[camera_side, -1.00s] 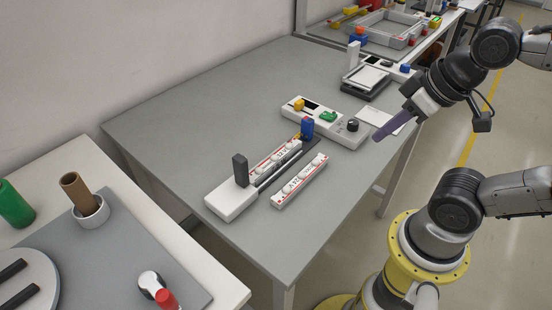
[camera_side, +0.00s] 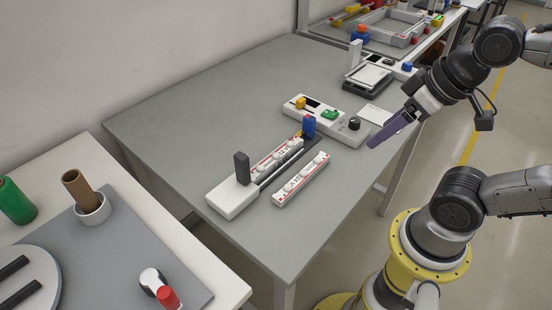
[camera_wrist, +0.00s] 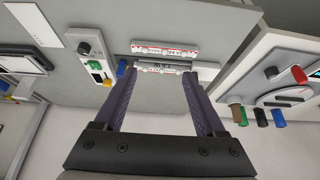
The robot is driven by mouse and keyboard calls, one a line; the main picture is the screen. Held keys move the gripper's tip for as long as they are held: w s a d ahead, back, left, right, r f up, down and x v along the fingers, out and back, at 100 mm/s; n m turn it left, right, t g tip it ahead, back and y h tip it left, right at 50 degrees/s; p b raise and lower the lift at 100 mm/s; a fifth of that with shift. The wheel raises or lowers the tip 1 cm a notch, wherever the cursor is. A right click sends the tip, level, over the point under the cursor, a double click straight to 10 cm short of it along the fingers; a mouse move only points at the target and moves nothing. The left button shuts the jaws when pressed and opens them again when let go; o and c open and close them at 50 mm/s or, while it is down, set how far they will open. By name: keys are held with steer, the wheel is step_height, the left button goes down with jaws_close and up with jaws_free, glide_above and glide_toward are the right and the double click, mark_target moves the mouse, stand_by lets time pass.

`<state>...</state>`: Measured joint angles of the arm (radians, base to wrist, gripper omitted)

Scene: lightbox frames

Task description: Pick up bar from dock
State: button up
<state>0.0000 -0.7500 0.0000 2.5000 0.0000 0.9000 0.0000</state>
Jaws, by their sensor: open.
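The dock (camera_side: 228,202) is a white base on the grey table, with a dark post, a dark rail and a blue block (camera_side: 308,126) at its far end. A white, red-edged bar (camera_side: 273,161) lies along the dock; it also shows in the wrist view (camera_wrist: 162,67), partly hidden. A second similar bar (camera_side: 301,180) lies on the table beside the dock, apart from it; it appears above the dock in the wrist view (camera_wrist: 165,48). My gripper (camera_side: 371,145) has purple fingers and hangs to the right of both bars. In the wrist view it is open and empty (camera_wrist: 158,77).
A white control panel (camera_side: 326,120) with a knob and coloured parts stands behind the dock. A scale-like device (camera_side: 367,80) is further back. A separate table (camera_side: 195,250) at lower left holds cylinders and a round plate. Bare table lies left of the dock.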

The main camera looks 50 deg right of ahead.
steer(key=w+r+n, duration=0.5)
steer(key=w+n, duration=0.2)
steer(key=n, duration=0.3)
steer(key=n+g, duration=0.6)
steer(key=n, duration=0.2)
glide_above(276, 154)
steer(key=f, duration=1.8)
steer(key=shift+s+a+f, duration=0.1)
steer(key=shift+s+a, duration=0.05)
steer(key=shift+s, duration=0.25)
steer(key=shift+w+f, duration=0.2)
steer(key=shift+f, duration=1.3)
steer(key=shift+w+f, duration=0.2)
steer(key=shift+f, duration=1.25)
